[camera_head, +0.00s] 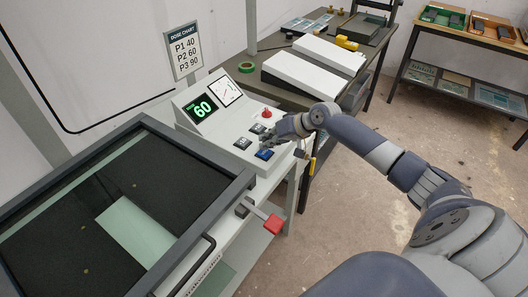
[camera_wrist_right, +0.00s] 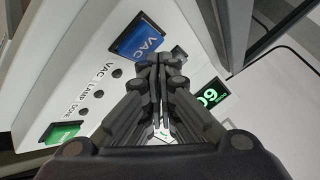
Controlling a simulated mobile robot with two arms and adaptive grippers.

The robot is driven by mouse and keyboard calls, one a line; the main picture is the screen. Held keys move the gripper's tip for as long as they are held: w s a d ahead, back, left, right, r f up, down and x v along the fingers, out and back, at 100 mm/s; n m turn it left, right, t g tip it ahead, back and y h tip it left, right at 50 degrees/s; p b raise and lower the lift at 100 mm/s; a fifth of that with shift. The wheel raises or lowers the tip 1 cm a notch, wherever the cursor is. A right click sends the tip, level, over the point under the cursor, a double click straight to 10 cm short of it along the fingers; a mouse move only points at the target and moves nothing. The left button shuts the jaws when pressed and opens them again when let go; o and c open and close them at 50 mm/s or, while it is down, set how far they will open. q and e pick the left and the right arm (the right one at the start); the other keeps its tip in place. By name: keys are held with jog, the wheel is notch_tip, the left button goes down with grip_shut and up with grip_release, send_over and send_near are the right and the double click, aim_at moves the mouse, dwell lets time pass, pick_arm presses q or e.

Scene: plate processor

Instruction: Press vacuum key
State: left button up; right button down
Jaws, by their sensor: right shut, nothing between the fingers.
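The blue vacuum key (camera_head: 264,154) sits near the front edge of the white control panel. In the right wrist view the blue key (camera_wrist_right: 138,42), lettered VAC, lies beside and beyond the fingertips. My right gripper (camera_head: 268,141) is shut and empty, pointing at the panel close to the blue key. In the wrist view its closed fingers (camera_wrist_right: 160,70) show just right of the key; whether they touch the panel I cannot tell. Small dark round indicators (camera_wrist_right: 100,94) labelled VAC, LAMP and DONE are on the panel's front. My left gripper is not in view.
The panel has a green display (camera_head: 203,109) reading 60, a gauge (camera_head: 226,92), dark keys (camera_head: 243,143) and a red knob (camera_head: 267,113). A green key (camera_wrist_right: 62,133) shows in the wrist view. A glass-topped frame (camera_head: 235,195) and red-handled latch (camera_head: 273,223) lie in front.

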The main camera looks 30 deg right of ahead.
dwell(0.4)
jog(key=shift+f, duration=0.65)
dwell(0.4)
jog(key=shift+r+p, duration=0.65)
jog(key=shift+r, duration=0.1)
notch_tip(320, 180, up, 6)
jog(key=p, duration=0.6)
